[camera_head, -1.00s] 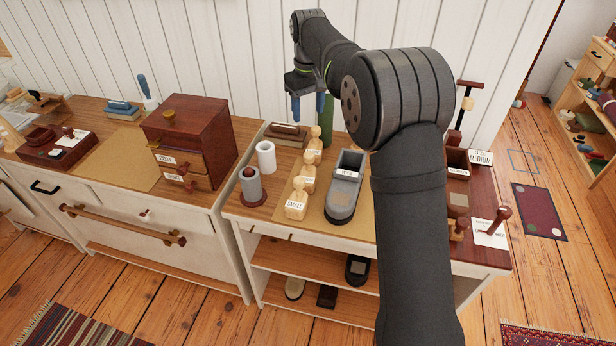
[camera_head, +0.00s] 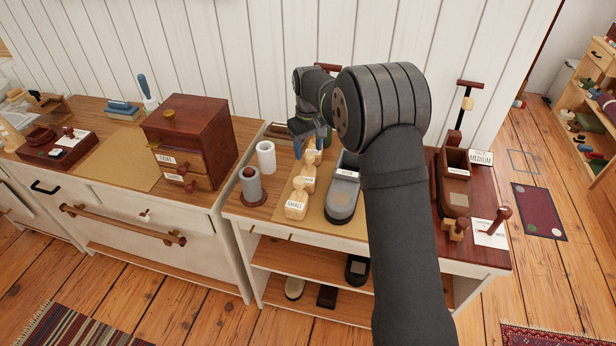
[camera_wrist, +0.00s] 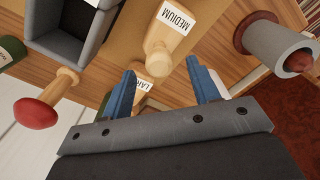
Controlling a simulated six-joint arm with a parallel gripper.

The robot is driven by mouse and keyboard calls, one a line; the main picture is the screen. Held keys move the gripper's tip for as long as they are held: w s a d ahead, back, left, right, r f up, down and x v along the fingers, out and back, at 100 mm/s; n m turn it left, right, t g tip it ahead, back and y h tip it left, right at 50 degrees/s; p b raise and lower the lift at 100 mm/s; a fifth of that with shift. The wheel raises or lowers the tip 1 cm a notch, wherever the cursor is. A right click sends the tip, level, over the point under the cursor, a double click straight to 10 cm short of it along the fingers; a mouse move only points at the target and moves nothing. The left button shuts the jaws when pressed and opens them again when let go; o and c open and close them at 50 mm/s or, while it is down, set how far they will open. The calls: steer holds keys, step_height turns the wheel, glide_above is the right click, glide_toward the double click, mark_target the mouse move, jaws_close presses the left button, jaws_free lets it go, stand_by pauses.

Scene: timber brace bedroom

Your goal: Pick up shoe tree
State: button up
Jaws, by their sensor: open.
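Several pale wooden shoe trees with white size labels stand in a row on the tan mat (camera_head: 335,232). In the head view the SMALL one (camera_head: 296,206) is nearest, with another (camera_head: 308,180) behind it. My gripper (camera_head: 310,145) is over the far end of the row and partly covers the rearmost tree. In the wrist view my gripper (camera_wrist: 160,68) is open. The tree labelled LARGE (camera_wrist: 142,86) shows between its blue fingers, partly hidden by the gripper body. The MEDIUM tree (camera_wrist: 170,30) lies just beyond the fingertips. I cannot tell whether a finger touches the large tree.
A grey shoe-shaped holder (camera_head: 343,200) stands right of the row. A grey cylinder with a red-brown top (camera_head: 250,187) and a white roll (camera_head: 266,157) stand left.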

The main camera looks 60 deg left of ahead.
mark_target(309, 154)
step_height(309, 154, down, 4)
steer(key=shift+f, duration=0.15)
jaws_close()
stand_by(0.3)
